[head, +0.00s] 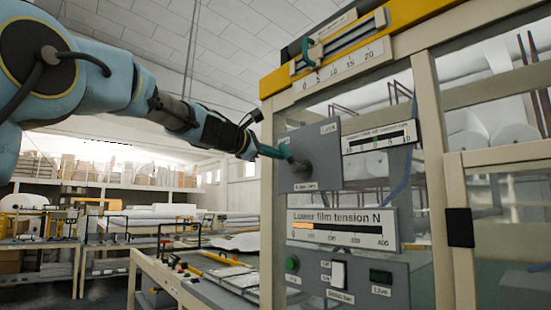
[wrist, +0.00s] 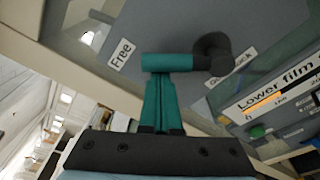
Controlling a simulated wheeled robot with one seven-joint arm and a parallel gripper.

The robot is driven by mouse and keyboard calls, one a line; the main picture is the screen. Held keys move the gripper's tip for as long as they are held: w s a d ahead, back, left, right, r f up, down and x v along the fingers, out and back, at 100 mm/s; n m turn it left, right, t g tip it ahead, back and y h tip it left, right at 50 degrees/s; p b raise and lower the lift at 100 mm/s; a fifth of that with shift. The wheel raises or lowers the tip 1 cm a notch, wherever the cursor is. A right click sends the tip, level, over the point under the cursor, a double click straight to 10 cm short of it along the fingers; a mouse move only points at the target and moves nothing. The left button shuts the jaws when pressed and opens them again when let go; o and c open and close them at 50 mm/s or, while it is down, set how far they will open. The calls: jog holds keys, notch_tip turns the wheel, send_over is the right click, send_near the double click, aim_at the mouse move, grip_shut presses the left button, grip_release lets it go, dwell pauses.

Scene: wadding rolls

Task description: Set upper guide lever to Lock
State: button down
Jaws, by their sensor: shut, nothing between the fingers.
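The upper guide lever (head: 300,166) is on a grey panel (head: 318,150); its dark hub carries a teal grip that points left. The word Lock (head: 329,128) is printed at the panel's upper right. In the wrist view the lever's teal grip (wrist: 182,62) lies across the picture, with its free end near the Free label (wrist: 122,53) and its dark hub at right. My gripper (head: 260,147) is at the grip's outer end. In the wrist view my gripper's teal fingers (wrist: 158,78) are shut and empty, their tips right at the grip; contact cannot be told.
A lower film tension gauge (head: 342,229) and a button box (head: 345,280) sit below the panel. A slider scale (head: 340,66) is above, and a small gauge (head: 380,137) is at right. A cream frame post (head: 267,220) stands just left of the panel.

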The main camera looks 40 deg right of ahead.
jog(key=shift+s, duration=0.1)
jog(key=s+m+b, duration=0.1)
jog(key=m+b, duration=0.1)
jog(key=s+r+m+b, duration=0.1)
jog(key=m+b, duration=0.1)
jog(key=b, duration=0.1)
jog(key=shift+s+a+r+h, duration=0.1)
jog(key=shift+r+h, duration=0.1)
jog(key=shift+h, duration=0.1)
jog(key=m+b, duration=0.1)
jog(key=s+m+b, duration=0.1)
jog(key=m+b, duration=0.1)
jog(key=shift+s+r+t, duration=0.25)
jog(key=shift+r+t, duration=0.05)
jog(key=s+m+b, duration=0.1)
jog(key=b, duration=0.1)
jog(key=s+m+b, duration=0.1)
jog(key=m, duration=0.1)
jog(key=shift+s+a+r+m+h+b, duration=0.1)
jog(key=shift+m+h+b, duration=0.2)
jog(key=shift+h+b, duration=0.1)
jog(key=m+b, duration=0.1)
jog(key=s+m+b, duration=0.1)
jog(key=m, duration=0.1)
jog(key=shift+s, duration=0.3)
jog(key=shift+s+b, duration=0.3)
jog(key=shift+s, duration=0.05)
jog(key=shift+s, duration=0.1)
